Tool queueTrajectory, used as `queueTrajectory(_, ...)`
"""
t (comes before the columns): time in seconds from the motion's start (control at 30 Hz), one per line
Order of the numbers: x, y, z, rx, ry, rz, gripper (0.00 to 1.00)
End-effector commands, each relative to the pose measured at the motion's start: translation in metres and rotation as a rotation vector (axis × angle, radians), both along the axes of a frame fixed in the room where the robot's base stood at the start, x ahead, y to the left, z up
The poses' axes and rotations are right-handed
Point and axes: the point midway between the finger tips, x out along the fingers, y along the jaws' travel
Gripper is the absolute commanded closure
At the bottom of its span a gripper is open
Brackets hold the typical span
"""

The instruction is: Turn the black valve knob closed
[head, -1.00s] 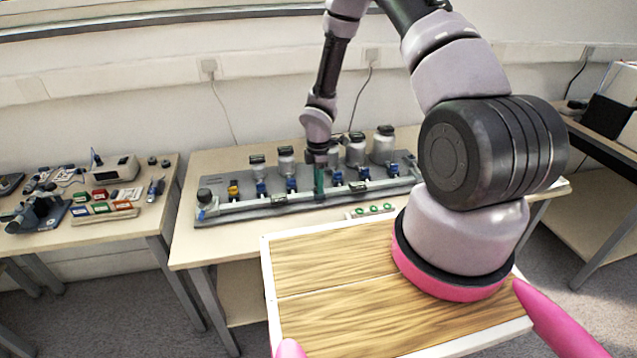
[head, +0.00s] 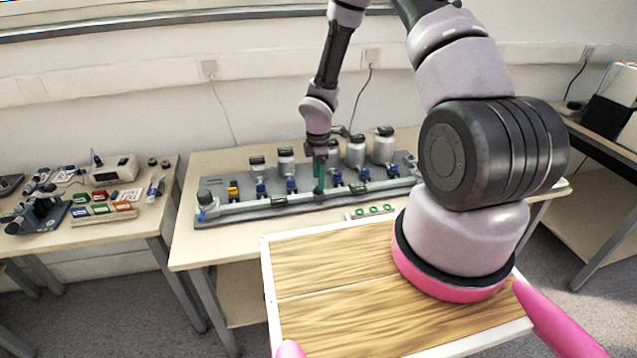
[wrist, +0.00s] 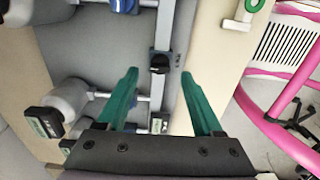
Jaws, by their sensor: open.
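The black valve knob (wrist: 160,62) sits on a grey pipe in the wrist view, beyond my fingertips and roughly centred between them. In the head view, it appears to be the black knob (head: 364,188) on the front pipe, just right of my gripper (head: 319,185).
The pipe rig (head: 240,213) carries several blue valves and grey-and-black canisters (head: 355,152) behind my gripper. A small panel with green rings (head: 374,211) lies at the table's front. Another table (head: 140,213) on the left holds assorted small items.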

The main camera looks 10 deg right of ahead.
Motion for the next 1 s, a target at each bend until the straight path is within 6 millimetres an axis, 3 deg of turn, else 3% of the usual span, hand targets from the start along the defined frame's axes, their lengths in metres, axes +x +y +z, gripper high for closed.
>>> queueTrajectory(0.1, 0.002, -0.001, 0.028, 0.001, -0.004, -0.004, 0.32)
queueTrajectory(0.3, 0.001, -0.001, 0.063, 0.001, -0.004, -0.002, 0.32)
queueTrajectory(0.5, 0.001, -0.001, 0.079, 0.0, -0.001, 0.0, 0.32)
queueTrajectory(0.87, 0.001, -0.001, 0.082, -0.002, -0.003, -0.007, 0.32)
queueTrajectory(1.0, 0.004, -0.011, 0.112, -0.022, -0.035, -0.092, 0.32)
